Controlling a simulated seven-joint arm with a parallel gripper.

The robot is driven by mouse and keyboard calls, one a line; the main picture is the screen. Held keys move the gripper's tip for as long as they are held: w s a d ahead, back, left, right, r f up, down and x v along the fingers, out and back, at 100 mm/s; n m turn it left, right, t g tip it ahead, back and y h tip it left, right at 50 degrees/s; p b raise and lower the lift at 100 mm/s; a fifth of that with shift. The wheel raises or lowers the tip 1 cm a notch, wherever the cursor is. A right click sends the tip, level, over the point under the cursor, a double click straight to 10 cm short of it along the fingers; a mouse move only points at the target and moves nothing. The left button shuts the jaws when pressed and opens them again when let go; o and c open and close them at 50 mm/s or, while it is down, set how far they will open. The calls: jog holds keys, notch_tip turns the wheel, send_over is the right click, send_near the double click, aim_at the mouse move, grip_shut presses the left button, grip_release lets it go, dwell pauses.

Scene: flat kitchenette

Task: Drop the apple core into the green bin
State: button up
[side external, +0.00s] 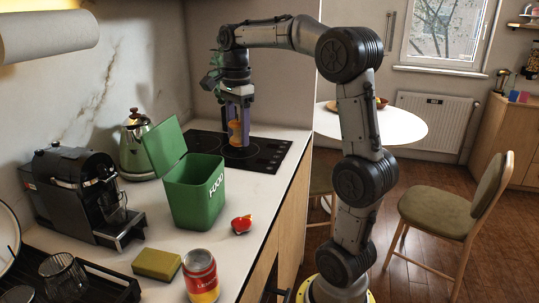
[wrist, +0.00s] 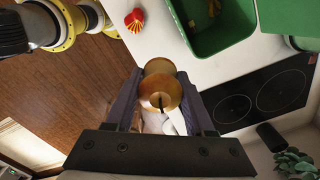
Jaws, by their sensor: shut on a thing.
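The apple core (side external: 241,224), red with a pale yellowish part, lies on the counter in front of the green bin. It also shows at the top of the wrist view (wrist: 134,20). The green bin (side external: 197,198), marked FOOD, stands on the counter with its lid (side external: 165,147) swung up. The bin's open top (wrist: 229,40) shows at the upper right of the wrist view. My gripper (side external: 236,136) is above the hob, away from the bin. It is shut on an amber, round, jar-like thing (wrist: 161,93); its lower part is hard to make out.
The black hob (side external: 262,158) is beneath my gripper. A coffee machine (side external: 85,195) and a kettle (side external: 136,143) stand left of the bin. A sponge (side external: 156,264) and a can (side external: 200,277) are at the front. The counter's edge runs along the right.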

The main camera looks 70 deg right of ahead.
jog(key=w+a+f+n, duration=0.2)
jog(key=w+f, duration=0.1)
jog(key=w, duration=0.8)
jog(key=shift+a+f, duration=0.15)
jog(key=shift+f, duration=2.6)
jog(key=o, duration=1.4)
notch_tip(320, 180, up, 14)
jog(key=shift+s, duration=0.2)
